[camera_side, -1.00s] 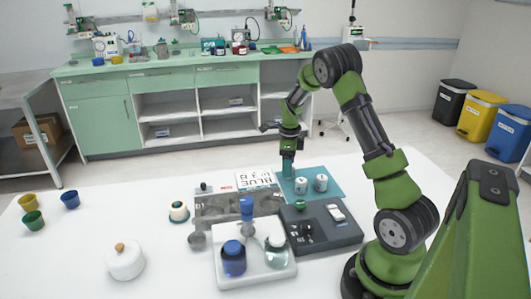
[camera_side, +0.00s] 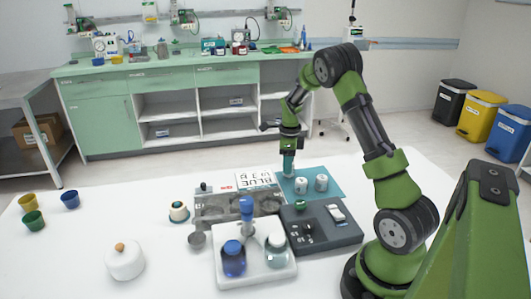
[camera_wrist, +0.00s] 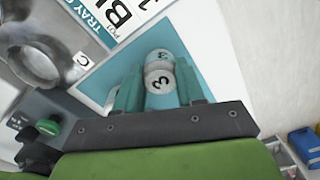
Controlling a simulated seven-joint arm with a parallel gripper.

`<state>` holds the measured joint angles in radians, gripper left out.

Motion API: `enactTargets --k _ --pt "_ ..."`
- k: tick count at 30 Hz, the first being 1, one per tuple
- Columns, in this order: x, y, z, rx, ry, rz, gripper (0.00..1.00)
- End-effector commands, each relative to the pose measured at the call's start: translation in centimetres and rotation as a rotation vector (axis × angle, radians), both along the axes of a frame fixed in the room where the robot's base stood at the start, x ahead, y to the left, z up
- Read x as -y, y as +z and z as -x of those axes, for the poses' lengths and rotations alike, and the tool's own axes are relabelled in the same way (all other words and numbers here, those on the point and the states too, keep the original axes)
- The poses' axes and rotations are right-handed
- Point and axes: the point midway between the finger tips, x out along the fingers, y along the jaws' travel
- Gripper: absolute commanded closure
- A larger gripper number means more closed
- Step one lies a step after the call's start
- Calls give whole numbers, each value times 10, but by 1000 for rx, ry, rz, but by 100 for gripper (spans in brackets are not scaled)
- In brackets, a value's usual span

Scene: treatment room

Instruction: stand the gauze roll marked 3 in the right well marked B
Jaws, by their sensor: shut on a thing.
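The gauze roll marked 3 (camera_wrist: 158,79) is a white cylinder with a black 3 on its end. In the wrist view it sits between the two teal fingers of my gripper (camera_wrist: 158,94), which is shut on it. In the side view my gripper (camera_side: 288,167) is low over the teal mat (camera_side: 329,171), and I cannot make out the held roll there. The metal tray with wells (camera_side: 218,212) lies left of the mat. In the wrist view one round well (camera_wrist: 38,66) shows beside a label C (camera_wrist: 82,60). I cannot read a B.
A dark device (camera_side: 342,235) and a white tray with bottles (camera_side: 228,279) lie nearer the camera. A printed card (camera_side: 254,179) lies behind the metal tray.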

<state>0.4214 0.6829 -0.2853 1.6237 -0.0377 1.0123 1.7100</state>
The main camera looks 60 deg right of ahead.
Motion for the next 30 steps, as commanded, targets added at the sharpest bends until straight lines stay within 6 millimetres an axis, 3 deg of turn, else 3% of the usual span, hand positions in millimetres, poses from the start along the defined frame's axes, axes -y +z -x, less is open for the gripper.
enactTargets --k 9,14,17,20,23,30 --pt "0 63 -1 5 2 4 90" --pt "-3 85 -3 3 8 2 90" --pt "-17 91 -12 3 44 -1 90" --pt "-45 91 -28 1 115 -9 90" --pt "-87 87 -48 -3 224 -14 90" --pt "-198 78 -79 -8 519 -19 90"
